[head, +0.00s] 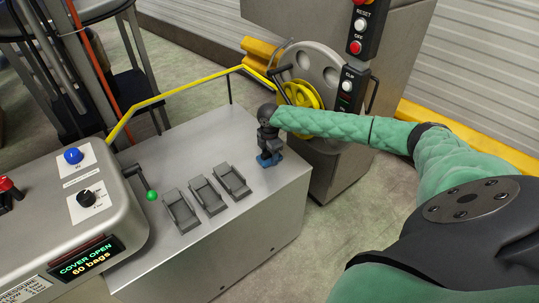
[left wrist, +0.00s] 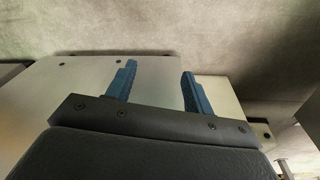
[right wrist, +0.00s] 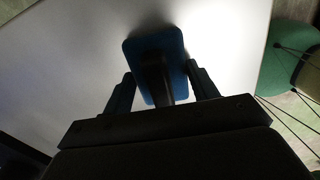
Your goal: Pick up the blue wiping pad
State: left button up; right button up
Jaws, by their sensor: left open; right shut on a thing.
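The blue wiping pad (right wrist: 146,44) shows in the right wrist view as a blue rounded plate with a dark handle (right wrist: 158,78) rising from it. My right gripper (right wrist: 160,80) is shut on that handle, with a finger on each side. In the head view my right gripper (head: 269,155) points down at the far right end of the grey table, and the pad is hard to tell apart from the blue fingers there. My left gripper (left wrist: 158,78) is open and empty in the left wrist view. It does not show in the head view.
The grey metal table (head: 240,215) carries several small grey trays (head: 206,195). A green-knobbed lever (head: 152,196) and a control box (head: 75,235) stand at the left. A yellow rail (head: 190,88) runs along the back. A machine with a yellow-hubbed wheel (head: 303,96) stands behind my right gripper.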

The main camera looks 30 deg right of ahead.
notch_tip(320, 180, up, 4)
jog(key=p, duration=0.4)
jog(key=shift+r, duration=0.15)
pick_arm(q)
jog(key=s+a+f+p, duration=0.2)
jog(key=s+a+f, duration=0.1)
jog(key=f, duration=0.9)
jog(key=s+a+f+p, duration=0.2)
jog(key=s+f+p, duration=0.1)
jog(key=f, duration=1)
jog(key=s+a+f+p, duration=0.2)
jog(key=s, duration=0.4)
jog(key=s+a+f+y+p, duration=0.1)
jog(key=s+a+f+p, duration=0.1)
jog(key=s, duration=0.4)
jog(key=shift+s+f+p, duration=0.4)
jog(key=shift+f+p, duration=0.2)
jog(key=shift+p, duration=0.25)
pick_arm(e)
jog(key=s+d+r, duration=0.3)
jog(key=s+r, duration=0.3)
jog(key=s, duration=0.5)
jog(key=shift+d+r, duration=0.3)
